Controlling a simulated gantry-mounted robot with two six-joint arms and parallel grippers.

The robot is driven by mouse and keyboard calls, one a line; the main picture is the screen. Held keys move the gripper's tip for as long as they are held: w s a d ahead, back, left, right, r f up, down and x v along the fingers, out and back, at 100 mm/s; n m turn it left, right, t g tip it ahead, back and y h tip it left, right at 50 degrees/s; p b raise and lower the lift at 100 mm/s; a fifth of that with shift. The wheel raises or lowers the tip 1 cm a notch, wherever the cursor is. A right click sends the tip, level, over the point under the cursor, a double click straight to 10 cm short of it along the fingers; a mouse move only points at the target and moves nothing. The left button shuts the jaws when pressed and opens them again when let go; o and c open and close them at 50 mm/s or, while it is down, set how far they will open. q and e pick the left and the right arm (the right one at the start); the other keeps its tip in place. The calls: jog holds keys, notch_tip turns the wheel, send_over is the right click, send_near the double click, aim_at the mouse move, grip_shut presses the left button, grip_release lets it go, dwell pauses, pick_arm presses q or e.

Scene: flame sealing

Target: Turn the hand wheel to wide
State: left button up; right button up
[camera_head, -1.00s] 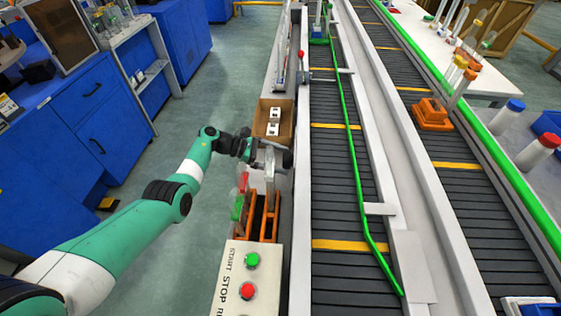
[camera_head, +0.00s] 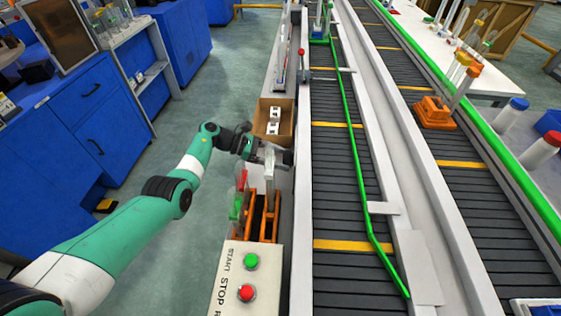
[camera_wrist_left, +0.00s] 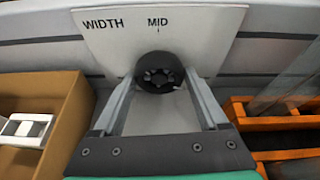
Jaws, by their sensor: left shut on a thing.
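The hand wheel (camera_wrist_left: 160,72) is a dark round knob on a pale panel (camera_wrist_left: 205,38) in the left wrist view. The panel reads WIDTH and MID, with a small tick under MID just above the wheel. My left gripper (camera_wrist_left: 162,84) has one finger on each side of the wheel and is shut on it. In the head view my left gripper (camera_head: 268,157) is at the left side of the conveyor frame, and the wheel is hard to make out there. My right gripper is not in view.
A cardboard box (camera_head: 262,132) with white parts stands just beyond the gripper. An orange rack (camera_head: 263,228) and a panel with green and red buttons (camera_head: 222,292) are on the near side. A green guide rail (camera_head: 355,150) runs along the belt (camera_head: 335,190).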

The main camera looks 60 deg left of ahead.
pick_arm(q)
jog(key=o, duration=1.3)
jog(key=shift+c, duration=0.2)
jog(key=shift+s+a+r+p, duration=0.25)
jog(key=shift+s+p, duration=0.05)
jog(key=shift+p, duration=0.05)
jog(key=p+v, duration=0.2)
jog(key=v, duration=0.8)
jog(key=shift+s+a, duration=0.25)
jog(key=shift+s, duration=0.05)
